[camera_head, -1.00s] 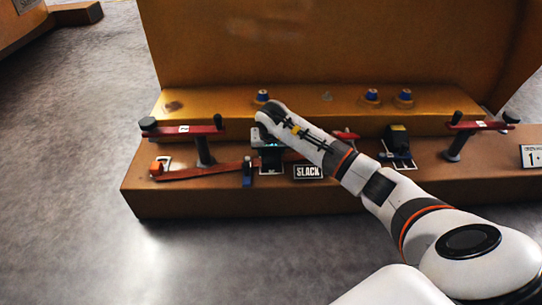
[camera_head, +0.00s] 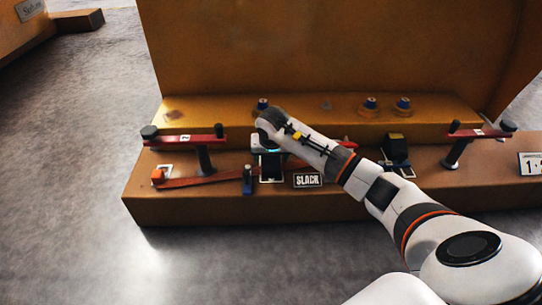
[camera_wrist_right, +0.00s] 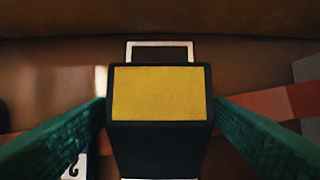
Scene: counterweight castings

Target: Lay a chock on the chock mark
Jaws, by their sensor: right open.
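A black chock with a yellow top (camera_wrist_right: 160,93) is between the green fingers of my right gripper (camera_wrist_right: 160,101) in the right wrist view. The fingers are open, one on each side of it. The white outline of the chock mark (camera_wrist_right: 160,44) shows past its far end, and a white strip shows at its near end. In the head view my right gripper (camera_head: 270,150) points down over this white-outlined mark (camera_head: 271,181); the wrist hides most of the chock. Contact under the chock is hidden. A second black chock with a yellow top (camera_head: 395,140) stands farther right. My left gripper is out of view.
Red levers on posts stand left (camera_head: 190,139) and right (camera_head: 480,132). A small blue post (camera_head: 247,180) and a SLACK sign (camera_head: 307,180) flank the mark. A tall casting wall rises behind.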

